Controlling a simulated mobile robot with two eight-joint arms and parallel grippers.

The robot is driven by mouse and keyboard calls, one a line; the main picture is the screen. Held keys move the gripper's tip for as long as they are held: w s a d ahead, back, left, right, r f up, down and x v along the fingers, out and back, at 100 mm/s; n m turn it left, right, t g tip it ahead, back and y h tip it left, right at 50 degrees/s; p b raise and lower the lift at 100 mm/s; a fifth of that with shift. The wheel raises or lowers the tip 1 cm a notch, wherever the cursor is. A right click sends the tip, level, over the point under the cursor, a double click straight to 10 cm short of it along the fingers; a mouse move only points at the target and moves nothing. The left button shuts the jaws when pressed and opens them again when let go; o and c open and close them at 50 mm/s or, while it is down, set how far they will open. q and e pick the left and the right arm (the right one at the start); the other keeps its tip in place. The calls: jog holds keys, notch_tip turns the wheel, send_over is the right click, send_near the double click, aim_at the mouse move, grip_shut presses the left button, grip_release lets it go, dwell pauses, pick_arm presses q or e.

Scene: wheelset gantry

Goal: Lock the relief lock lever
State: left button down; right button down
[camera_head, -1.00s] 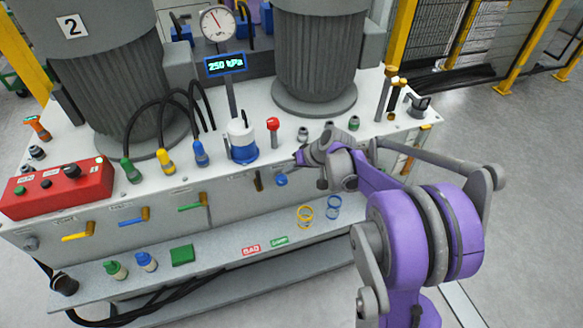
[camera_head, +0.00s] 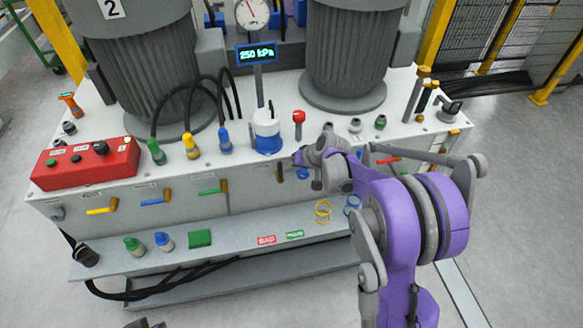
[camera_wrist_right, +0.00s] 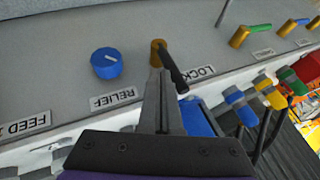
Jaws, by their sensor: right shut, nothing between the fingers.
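The relief lock lever has a gold hub and a black handle. In the wrist view the lever (camera_wrist_right: 175,68) sits beside the LOCK label, its handle slanting down-right from the hub. In the head view the lever (camera_head: 280,173) shows small on the cabinet front. The blue relief knob (camera_wrist_right: 107,63) is left of it in the wrist view. My right gripper (camera_wrist_right: 158,72) is shut and empty, its fingertips just below the hub and left of the handle; contact cannot be told. In the head view the right gripper (camera_head: 299,158) is at the cabinet's front edge. A dark part of my left gripper (camera_head: 147,323) barely shows.
More levers, yellow (camera_head: 102,210), blue (camera_head: 154,201) and green (camera_head: 212,190), line the cabinet front. A red control box (camera_head: 88,165) and hose plugs stand on top. The lower shelf (camera_head: 225,245) holds caps, rings and tags. The gauge display (camera_head: 256,53) reads 250 kPa.

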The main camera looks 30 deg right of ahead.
aim_at(280, 170)
jog(key=shift+w+a+r+h, duration=0.1)
jog(key=shift+a+r+h, duration=0.05)
jog(key=shift+a+h, duration=0.3)
jog(key=h, duration=0.1)
jog(key=a, duration=0.1)
jog(key=a+n+g+h, duration=0.1)
jog(key=shift+w+r+h, duration=0.2)
jog(key=shift+w+h, duration=0.05)
jog(key=shift+h, duration=0.1)
jog(key=w+a+f+n+g+h+b, duration=0.1)
jog(key=a+f+n+h+b, duration=0.2)
jog(key=h, duration=0.8)
jog(key=a+f+b, duration=0.2)
jog(key=a+b, duration=0.2)
jog(key=b, duration=0.1)
jog(key=shift+w+a+g+h, duration=0.2)
jog(key=shift+w+g+h, duration=0.2)
jog(key=shift+f, duration=0.25)
jog(key=shift+r, duration=0.1)
